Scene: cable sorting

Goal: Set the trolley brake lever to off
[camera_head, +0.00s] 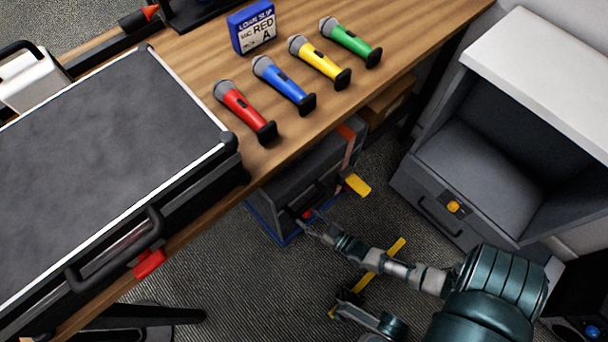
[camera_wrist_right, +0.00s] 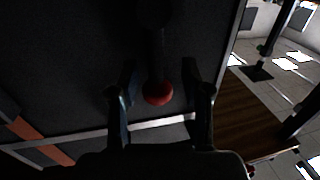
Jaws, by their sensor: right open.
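The lever shows in the right wrist view as a dark stem ending in a red ball knob (camera_wrist_right: 158,93). In the head view a small red spot (camera_head: 307,214), likely the same knob, shows on the front of a dark grey box-like unit (camera_head: 290,180) under the table. My right gripper (camera_head: 308,224) reaches in from the lower right, close to this front. In the wrist view my right gripper (camera_wrist_right: 161,88) is open, with one finger on each side of the knob. I cannot tell whether the fingers touch it.
The wooden table (camera_head: 190,75) holds red, blue, yellow and green microphones, a blue label box (camera_head: 252,27) and a large black case (camera_head: 95,150). A grey open cabinet (camera_head: 480,165) stands right. Yellow pieces (camera_head: 357,185) show near the dark unit.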

